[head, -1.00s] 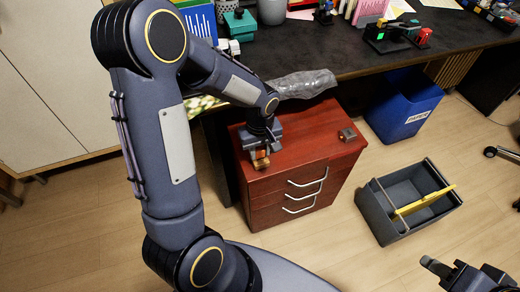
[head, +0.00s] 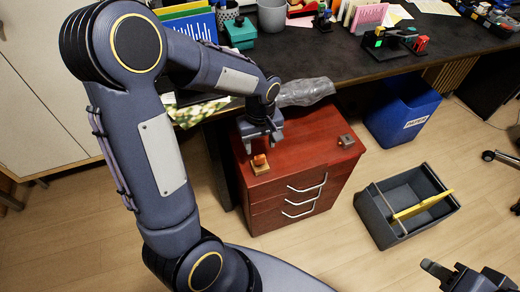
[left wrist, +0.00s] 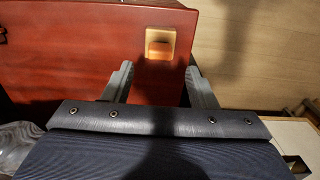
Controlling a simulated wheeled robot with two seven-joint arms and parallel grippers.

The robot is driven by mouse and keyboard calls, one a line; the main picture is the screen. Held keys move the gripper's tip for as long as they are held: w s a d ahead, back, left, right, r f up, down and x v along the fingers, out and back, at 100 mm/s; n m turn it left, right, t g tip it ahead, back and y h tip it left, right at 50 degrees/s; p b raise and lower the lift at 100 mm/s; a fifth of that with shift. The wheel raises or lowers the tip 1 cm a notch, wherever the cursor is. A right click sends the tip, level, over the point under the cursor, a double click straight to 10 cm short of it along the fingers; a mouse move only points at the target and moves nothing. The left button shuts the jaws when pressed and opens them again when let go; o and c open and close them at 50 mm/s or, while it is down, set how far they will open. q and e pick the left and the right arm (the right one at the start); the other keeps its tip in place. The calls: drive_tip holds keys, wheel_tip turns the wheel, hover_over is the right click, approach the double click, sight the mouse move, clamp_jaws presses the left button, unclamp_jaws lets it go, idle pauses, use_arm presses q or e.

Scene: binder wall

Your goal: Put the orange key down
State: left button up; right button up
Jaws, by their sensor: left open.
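The orange key (head: 259,159) rests on a small tan block (head: 260,169) at the front left of the red cabinet's top. Both also show in the left wrist view, the orange key (left wrist: 159,49) on the tan block (left wrist: 160,34). My left gripper (head: 257,140) is just above and behind the key. In the left wrist view its two fingers (left wrist: 160,80) are spread, with nothing between them, and the key lies beyond their tips. My right gripper (head: 456,276) is at the bottom right, partly cut off, far from the key.
The red drawer cabinet (head: 318,170) has a small brown-grey block (head: 346,141) at its right. The dark desk (head: 380,55) behind holds stationery.

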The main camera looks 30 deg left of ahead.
sight(260, 157)
use_arm(q)
drive_tip(key=s+r+m+t+h, duration=0.25)
drive_tip(key=s+r, duration=0.45)
drive_tip(key=r, duration=0.4)
drive_tip(key=s+d+r+m+t+h, duration=0.1)
drive_tip(key=s+d+r+m+t, duration=0.1)
drive_tip(key=s+m, duration=0.4)
drive_tip(key=s+d+t+p, duration=0.1)
drive_tip(key=s+d, duration=0.1)
drive_tip(key=s, duration=0.2)
